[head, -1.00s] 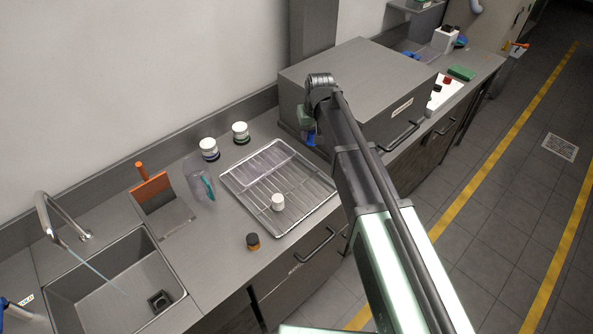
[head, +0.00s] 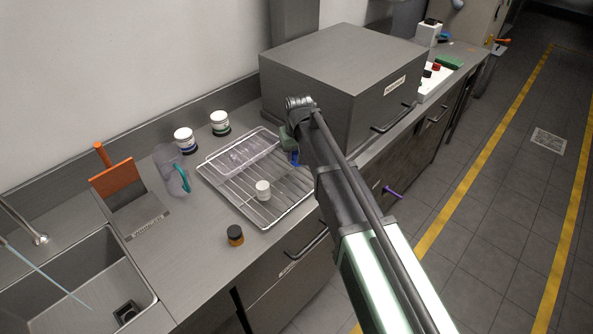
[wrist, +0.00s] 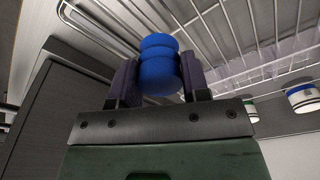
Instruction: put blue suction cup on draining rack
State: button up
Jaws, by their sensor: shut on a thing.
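My gripper (head: 292,150) is at the right back side of the draining rack, beside the grey box. In the wrist view, my gripper (wrist: 158,82) is shut on the blue suction cup (wrist: 157,62), a rounded, ridged piece between the two dark fingers. Only a small blue patch of the suction cup (head: 295,159) shows in the head view, below the green wrist part. The draining rack (head: 237,199) is a wire grid on the counter. Its wires (wrist: 222,32) show close beyond the cup in the wrist view; I cannot tell whether they touch.
The large grey box (head: 335,85) stands close to the right. The rack's front right is bare.

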notch_tip(320, 180, down, 4)
jog(key=b, duration=0.4)
jog(key=shift+f, duration=0.25)
jog(key=shift+r+p, duration=0.3)
jog(key=shift+p, duration=0.05)
jog(key=shift+f+b, duration=0.3)
jog(key=o, duration=0.9)
jog(key=shift+r, duration=0.15)
jog(key=r+p, duration=0.4)
jog(key=s+r+p, duration=0.1)
jog(key=r+p, duration=0.7)
jog(key=shift+s+d+r+p, duration=0.2)
jog(key=shift+r+p, duration=0.05)
jog(key=shift+p, duration=0.15)
jog(key=s+d+m+g, duration=0.1)
jog(key=s+d+m, duration=0.2)
jog(key=s+d, duration=1.6)
jog(key=s, duration=0.3)
jog(key=shift+s+d+f+m, duration=0.15)
jog(key=shift+d+f+m, duration=0.15)
jog(key=shift+m, duration=0.1)
